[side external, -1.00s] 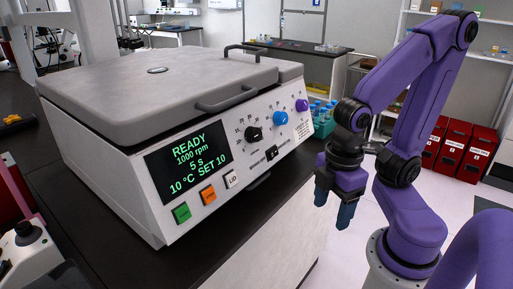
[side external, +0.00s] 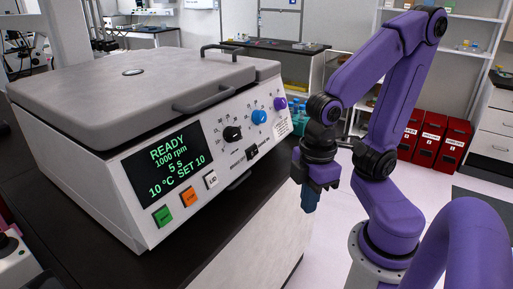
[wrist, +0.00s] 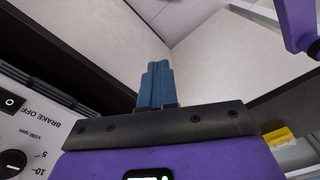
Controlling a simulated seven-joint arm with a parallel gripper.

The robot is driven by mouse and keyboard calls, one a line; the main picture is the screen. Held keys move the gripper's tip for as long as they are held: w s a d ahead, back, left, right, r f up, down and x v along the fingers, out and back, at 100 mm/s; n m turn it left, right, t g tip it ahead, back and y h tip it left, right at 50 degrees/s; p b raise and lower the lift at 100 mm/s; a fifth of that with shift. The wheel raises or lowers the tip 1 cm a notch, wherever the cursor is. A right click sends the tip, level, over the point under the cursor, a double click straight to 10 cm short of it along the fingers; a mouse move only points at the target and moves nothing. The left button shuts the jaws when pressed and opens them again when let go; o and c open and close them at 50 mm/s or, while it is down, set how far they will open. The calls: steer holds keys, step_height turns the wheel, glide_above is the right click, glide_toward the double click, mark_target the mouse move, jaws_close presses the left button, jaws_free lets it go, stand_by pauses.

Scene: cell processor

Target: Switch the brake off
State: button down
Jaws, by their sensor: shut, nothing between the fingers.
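Black, blue and purple knobs (side external: 259,117) sit above the switch. Green, orange and white buttons (side external: 187,196) lie left of it, under a screen reading READY (side external: 161,162). Free space lies before the bench's front edge.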

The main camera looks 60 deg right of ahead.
steer(key=w+d+r+m+y, duration=0.1)
steer(key=w+d+r+m, duration=0.2)
steer(key=w+m, duration=0.75)
steer(key=w+d+r+m, duration=0.3)
steer(key=w+m, duration=0.2)
steer(key=m, duration=1)
steer(key=d+r+m+t, duration=0.2)
steer(key=d+r+m, duration=0.3)
steer(key=m, duration=1.4)
steer(key=d, duration=0.3)
steer(key=shift+s+d+r+t, duration=0.15)
steer(key=shift+s+d+t, duration=0.1)
steer(key=shift+s+t, duration=0.1)
glide_toward(253, 152)
steer(key=s+f, duration=0.4)
steer(key=shift+w+a+f, duration=0.3)
steer(key=shift+w+a, duration=0.05)
steer(key=shift+w, duration=0.4)
steer(key=shift+w+a+f, duration=0.3)
steer(key=shift+w+f, duration=0.05)
steer(key=shift+w, duration=0.35)
steer(key=shift+w+a+f, duration=0.3)
steer(key=shift+w+a, duration=0.05)
steer(key=shift+w, duration=0.4)
